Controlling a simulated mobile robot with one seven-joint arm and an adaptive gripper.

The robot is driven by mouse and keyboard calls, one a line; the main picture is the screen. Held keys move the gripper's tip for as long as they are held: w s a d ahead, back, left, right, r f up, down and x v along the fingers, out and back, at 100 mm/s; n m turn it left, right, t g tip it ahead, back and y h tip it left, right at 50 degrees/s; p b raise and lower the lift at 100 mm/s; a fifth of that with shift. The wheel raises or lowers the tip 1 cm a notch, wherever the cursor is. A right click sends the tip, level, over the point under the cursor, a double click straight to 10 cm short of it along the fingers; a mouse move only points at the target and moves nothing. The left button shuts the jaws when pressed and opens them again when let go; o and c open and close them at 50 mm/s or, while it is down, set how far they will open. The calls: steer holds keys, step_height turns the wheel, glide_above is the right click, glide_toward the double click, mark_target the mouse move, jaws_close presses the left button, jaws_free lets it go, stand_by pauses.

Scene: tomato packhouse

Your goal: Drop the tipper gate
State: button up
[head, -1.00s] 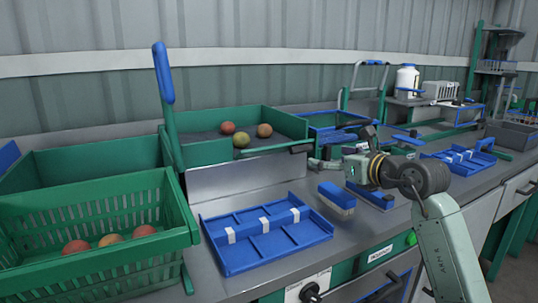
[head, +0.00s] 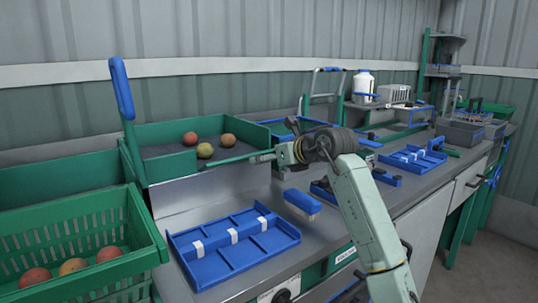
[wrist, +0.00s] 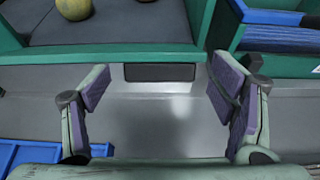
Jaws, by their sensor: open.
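The green tipper bin (head: 255,133) holds a few tomatoes on a dark floor, with a sloping grey metal plate (head: 180,198) below its front. A dark block-like handle (wrist: 160,72) is at the bin's front edge in the wrist view; I take it to be the gate's handle. My gripper (wrist: 160,86) is open and empty, its two purple-padded fingers on either side of the handle and apart from it. In the head view my gripper (head: 268,158) is at the right end of the bin's front rim, and the handle is hidden there.
A tall lever with a blue grip (head: 122,90) stands at the bin's left. A blue divided tray (head: 225,268) lies below the plate, with a blue brush (head: 301,201) right of it. A green crate (head: 135,228) with tomatoes is at left.

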steer(key=shift+w+a+f, duration=0.15)
steer(key=shift+w+a, duration=0.05)
steer(key=shift+w, duration=0.1)
steer(key=shift+c, duration=0.3)
